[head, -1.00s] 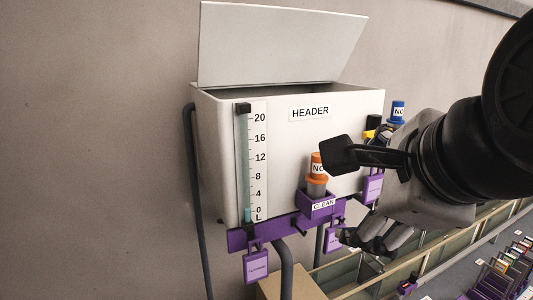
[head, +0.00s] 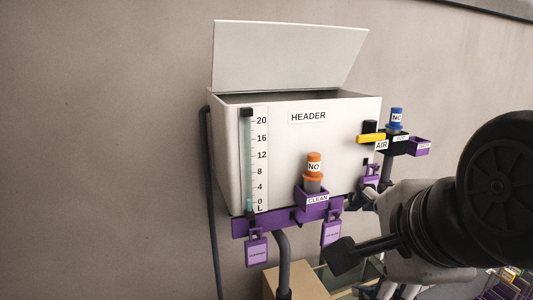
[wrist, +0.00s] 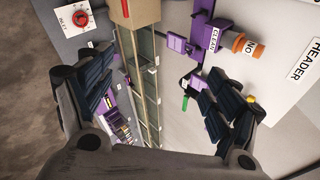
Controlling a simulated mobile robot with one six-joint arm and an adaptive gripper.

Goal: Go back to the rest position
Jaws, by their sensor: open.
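My gripper (head: 356,274) is low at the right in the head view, below and to the right of the white HEADER tank (head: 275,150). Its dark finger pad sits below the tank's lower edge, and my arm fills the right side. In the wrist view my gripper (wrist: 160,100) has its fingers spread wide, with nothing held between them. The tank's lid (head: 290,57) stands raised. An orange-capped bottle marked NO (head: 314,166) sits in the purple CLEAN holder (head: 312,202) on the tank front.
Purple tags (head: 256,248) hang under the tank. A yellow AIR handle (head: 371,138) and a blue-capped bottle (head: 396,117) are at its right. A grey pipe (head: 282,262) runs below. A red dial (wrist: 80,18) shows in the wrist view. The wall at left is bare.

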